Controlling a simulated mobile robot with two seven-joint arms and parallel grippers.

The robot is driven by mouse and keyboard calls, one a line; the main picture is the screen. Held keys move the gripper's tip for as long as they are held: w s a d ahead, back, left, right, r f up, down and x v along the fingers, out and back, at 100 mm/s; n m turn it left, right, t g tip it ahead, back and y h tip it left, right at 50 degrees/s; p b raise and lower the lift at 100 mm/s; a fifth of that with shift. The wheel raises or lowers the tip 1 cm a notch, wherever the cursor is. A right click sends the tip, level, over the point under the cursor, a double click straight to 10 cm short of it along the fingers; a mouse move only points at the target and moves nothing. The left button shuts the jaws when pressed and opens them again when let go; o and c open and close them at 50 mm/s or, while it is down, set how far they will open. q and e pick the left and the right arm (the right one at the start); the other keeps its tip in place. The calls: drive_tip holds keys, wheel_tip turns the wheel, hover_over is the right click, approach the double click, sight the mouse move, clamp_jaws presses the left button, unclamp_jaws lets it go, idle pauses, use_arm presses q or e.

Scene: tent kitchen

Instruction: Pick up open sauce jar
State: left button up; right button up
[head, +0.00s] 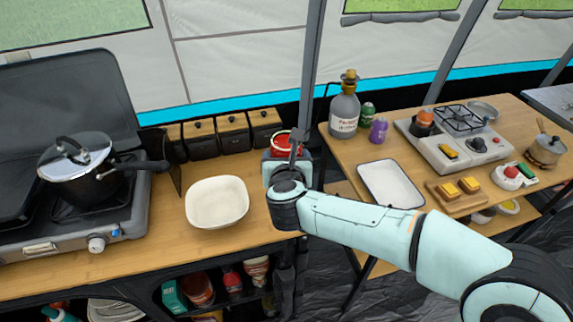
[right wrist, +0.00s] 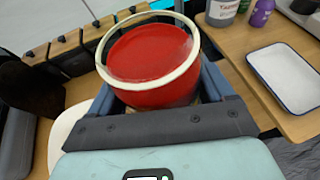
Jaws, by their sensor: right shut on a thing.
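The open sauce jar (right wrist: 152,58), with red sauce inside and a pale rim, sits between the fingers of my right gripper (right wrist: 158,95) in the right wrist view. It looks upright or slightly tilted. In the head view the jar's red top (head: 283,143) shows above my right gripper (head: 289,160), at the right end of the left wooden counter. My right gripper is shut on the jar. The jar's base is hidden, so I cannot tell whether it touches the counter. My left gripper is not in view.
A white bowl (head: 217,202) stands left of my right gripper. Dark canisters (head: 232,133) line the counter's back. A pot (head: 80,170) sits on the stove at left. The right table holds a white tray (head: 390,186), a grey bottle (head: 344,112) and a burner (head: 455,137).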

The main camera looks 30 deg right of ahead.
sight(286, 130)
drive_tip(key=shift+r+p, duration=0.95)
drive_tip(key=shift+r, duration=2.6)
drive_tip(key=shift+r, duration=0.1)
